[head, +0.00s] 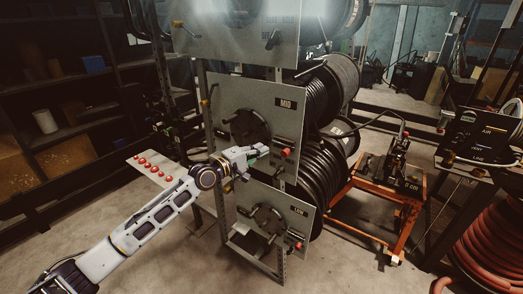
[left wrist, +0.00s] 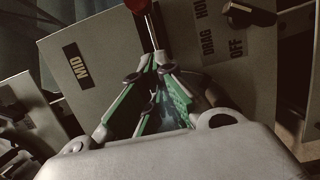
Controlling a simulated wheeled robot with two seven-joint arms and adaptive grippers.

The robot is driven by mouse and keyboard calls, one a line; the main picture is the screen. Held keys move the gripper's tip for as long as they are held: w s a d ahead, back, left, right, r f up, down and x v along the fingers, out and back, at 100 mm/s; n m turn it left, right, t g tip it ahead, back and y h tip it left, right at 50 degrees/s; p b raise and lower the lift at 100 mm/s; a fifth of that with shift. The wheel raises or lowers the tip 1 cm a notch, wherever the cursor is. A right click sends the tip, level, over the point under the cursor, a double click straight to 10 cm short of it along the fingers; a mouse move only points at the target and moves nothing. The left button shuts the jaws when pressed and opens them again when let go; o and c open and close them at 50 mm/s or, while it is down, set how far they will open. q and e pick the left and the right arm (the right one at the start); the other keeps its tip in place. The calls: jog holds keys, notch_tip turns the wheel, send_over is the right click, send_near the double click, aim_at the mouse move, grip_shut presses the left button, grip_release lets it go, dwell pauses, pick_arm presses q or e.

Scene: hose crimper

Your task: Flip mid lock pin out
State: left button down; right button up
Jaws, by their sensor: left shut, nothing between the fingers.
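The lock pin's red knob (head: 287,151) stands at the panel's lower right. In the left wrist view, the red knob (left wrist: 136,5) is at the top edge and a thin metal shaft (left wrist: 151,32) runs from it down to the fingertips. My left gripper (left wrist: 160,62) has green-padded fingers that are shut at the tips, close to the shaft; I cannot tell whether they touch it. My right gripper is not in view.
A black selector knob (left wrist: 250,12) marked DRAG, HOLD and OFF sits right of the pin. The low panel (head: 290,205) with its own red knob (head: 298,245) is below. An orange cart (head: 408,228) stands to the right, and a plate with red buttons (head: 155,166) to the left.

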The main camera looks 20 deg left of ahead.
pick_arm(q)
jog(key=b+v, duration=0.1)
jog(key=v, duration=0.7)
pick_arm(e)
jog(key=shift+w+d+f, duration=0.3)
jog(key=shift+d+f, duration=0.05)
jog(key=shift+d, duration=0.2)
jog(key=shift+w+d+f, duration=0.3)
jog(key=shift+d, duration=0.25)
pick_arm(q)
jog(key=shift+s+a, duration=0.1)
jog(key=shift+a, duration=0.05)
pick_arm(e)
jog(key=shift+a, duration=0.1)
